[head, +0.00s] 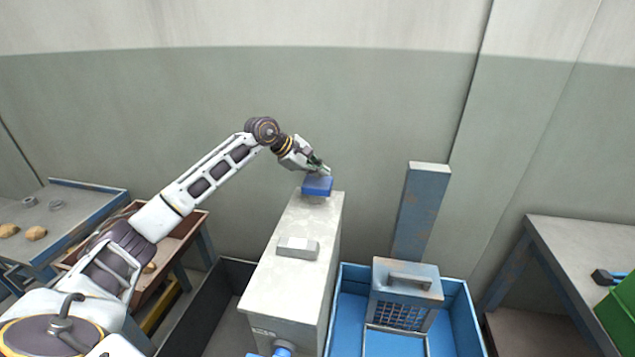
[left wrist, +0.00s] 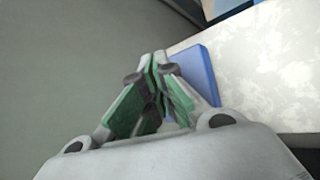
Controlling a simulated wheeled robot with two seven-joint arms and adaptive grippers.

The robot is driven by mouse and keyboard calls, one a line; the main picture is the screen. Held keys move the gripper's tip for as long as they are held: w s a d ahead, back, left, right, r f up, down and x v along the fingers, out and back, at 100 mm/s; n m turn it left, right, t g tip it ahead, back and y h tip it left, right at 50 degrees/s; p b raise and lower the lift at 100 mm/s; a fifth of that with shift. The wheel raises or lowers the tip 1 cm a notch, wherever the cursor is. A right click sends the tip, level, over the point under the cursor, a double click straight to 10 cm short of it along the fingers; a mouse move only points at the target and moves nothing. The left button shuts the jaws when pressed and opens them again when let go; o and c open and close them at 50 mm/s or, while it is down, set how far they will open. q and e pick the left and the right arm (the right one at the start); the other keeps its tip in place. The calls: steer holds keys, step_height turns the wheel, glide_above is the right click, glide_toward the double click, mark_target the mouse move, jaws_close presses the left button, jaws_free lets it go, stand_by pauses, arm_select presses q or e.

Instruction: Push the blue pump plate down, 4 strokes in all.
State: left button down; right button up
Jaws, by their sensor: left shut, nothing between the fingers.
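The blue pump plate (head: 317,186) sits on a short stem at the far end of the top of a tall grey cabinet (head: 288,245). My left gripper (head: 326,171) is shut and empty, with its fingertips just above or at the plate's far edge; I cannot tell whether they touch. In the left wrist view the shut green-padded fingers (left wrist: 153,75) cover part of the blue plate (left wrist: 196,80), which shows to their right. My right gripper is in neither view.
A light grey block (head: 297,247) lies on the cabinet top. Right of the cabinet is a blue bin (head: 463,318) with a caged box (head: 405,290) and a grey post (head: 420,212). A dark bin (head: 232,275) is at left. Tables stand on both sides.

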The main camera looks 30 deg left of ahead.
arm_select(q)
steer(key=shift+r, duration=0.15)
steer(key=shift+r+p, duration=1.45)
steer(key=shift+r, duration=0.95)
steer(key=shift+r, duration=0.1)
step_height(320, 180, up, 9)
steer(key=p, duration=0.9)
glide_above(319, 183)
steer(key=shift+r+p, duration=0.35)
steer(key=shift+p, duration=0.2)
